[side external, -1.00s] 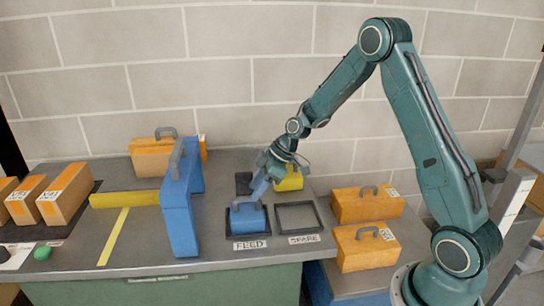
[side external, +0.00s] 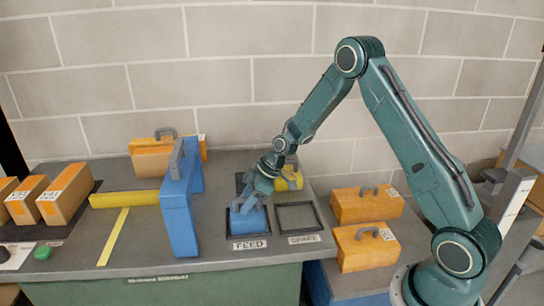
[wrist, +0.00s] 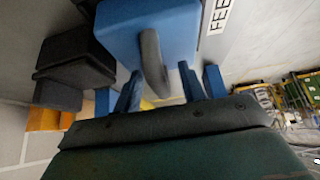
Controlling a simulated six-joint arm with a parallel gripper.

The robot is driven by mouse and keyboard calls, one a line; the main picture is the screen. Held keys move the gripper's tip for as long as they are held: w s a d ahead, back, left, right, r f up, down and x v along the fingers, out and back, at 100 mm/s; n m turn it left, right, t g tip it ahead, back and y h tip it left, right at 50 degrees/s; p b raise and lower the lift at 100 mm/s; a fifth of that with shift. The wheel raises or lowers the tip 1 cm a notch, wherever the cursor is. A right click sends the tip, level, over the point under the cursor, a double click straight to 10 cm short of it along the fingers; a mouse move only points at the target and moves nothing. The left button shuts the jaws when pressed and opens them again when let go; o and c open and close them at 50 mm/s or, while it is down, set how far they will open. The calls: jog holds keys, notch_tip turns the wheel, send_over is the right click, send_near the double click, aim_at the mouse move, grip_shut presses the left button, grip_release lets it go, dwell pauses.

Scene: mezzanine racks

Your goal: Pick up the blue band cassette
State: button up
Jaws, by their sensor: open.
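The blue band cassette (side external: 249,224) sits in the dark frame above the FEED label (side external: 249,245) on the grey bench. In the wrist view it is a blue block (wrist: 180,28) with a grey loop handle (wrist: 152,62). My gripper (side external: 252,202) is low over the cassette and hides part of its top and handle. In the wrist view my gripper (wrist: 157,85) is open, with one blue finger on each side of the handle. I cannot tell whether either finger touches it.
An empty SPARE frame (side external: 299,217) lies to the right. A tall blue structure (side external: 180,210) stands to the left, with a yellow bar (side external: 125,199) beside it. A yellow cassette (side external: 291,180) is behind my gripper. Orange cassettes (side external: 366,204) stand on the lower surface at right.

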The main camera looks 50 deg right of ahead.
jog(key=shift+c, duration=0.4)
grip_shut()
dwell(1.4)
